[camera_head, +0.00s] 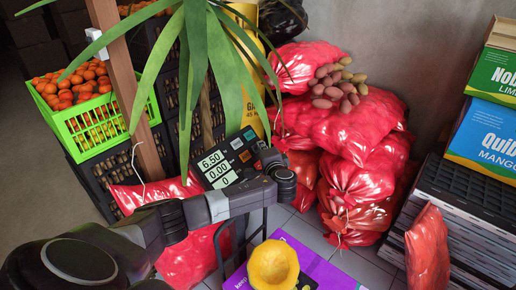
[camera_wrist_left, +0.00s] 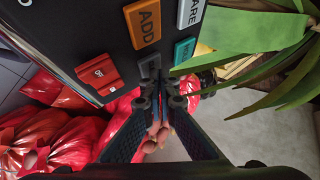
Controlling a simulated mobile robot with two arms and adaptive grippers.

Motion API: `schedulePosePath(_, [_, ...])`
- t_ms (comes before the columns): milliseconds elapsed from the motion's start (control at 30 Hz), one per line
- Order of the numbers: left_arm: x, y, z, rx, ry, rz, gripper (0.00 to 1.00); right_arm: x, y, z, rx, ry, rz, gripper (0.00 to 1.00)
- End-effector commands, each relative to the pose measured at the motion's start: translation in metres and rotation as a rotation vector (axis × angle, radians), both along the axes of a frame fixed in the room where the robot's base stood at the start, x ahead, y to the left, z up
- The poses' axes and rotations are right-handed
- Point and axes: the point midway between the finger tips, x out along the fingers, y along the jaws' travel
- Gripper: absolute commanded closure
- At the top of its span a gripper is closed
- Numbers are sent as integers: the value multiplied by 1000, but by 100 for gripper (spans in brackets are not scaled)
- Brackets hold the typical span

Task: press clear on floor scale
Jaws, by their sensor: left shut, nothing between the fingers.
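The floor scale's head (camera_head: 217,168) stands on a post in the middle of the head view. Its display reads 6.50, 0.00 and 0. My left gripper (camera_head: 268,157) is at the right side of its keypad and hides part of it. In the left wrist view the dark key panel (camera_wrist_left: 72,22) carries an orange ADD key (camera_wrist_left: 144,24), a partly cut-off white key, a teal key (camera_wrist_left: 185,50) and a red key (camera_wrist_left: 98,73). A grey key (camera_wrist_left: 150,66) lies just beyond my shut, empty fingertips (camera_wrist_left: 160,97); contact cannot be told. No key label reading clear is legible.
Long plant leaves (camera_head: 196,60) hang over the scale's head. Red net sacks (camera_head: 350,125) are piled to the right. A green crate of oranges (camera_head: 95,125) stands at left. A yellow rounded object (camera_head: 273,265) is on a purple surface (camera_head: 325,270) below.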

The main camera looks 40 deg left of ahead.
Motion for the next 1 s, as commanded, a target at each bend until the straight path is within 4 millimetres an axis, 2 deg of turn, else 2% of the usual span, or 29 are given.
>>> schedulePosePath(400, [-1,1,-1,1,1,2,100,0,0,0,0,0,0,60])
schedulePosePath(733, [-1,-8,11,0,1,2,100,0,0,12,0,0,0,60])
schedulePosePath(1000, [-1,-10,11,1,1,2,100,0,0,12,0,0,0,60])
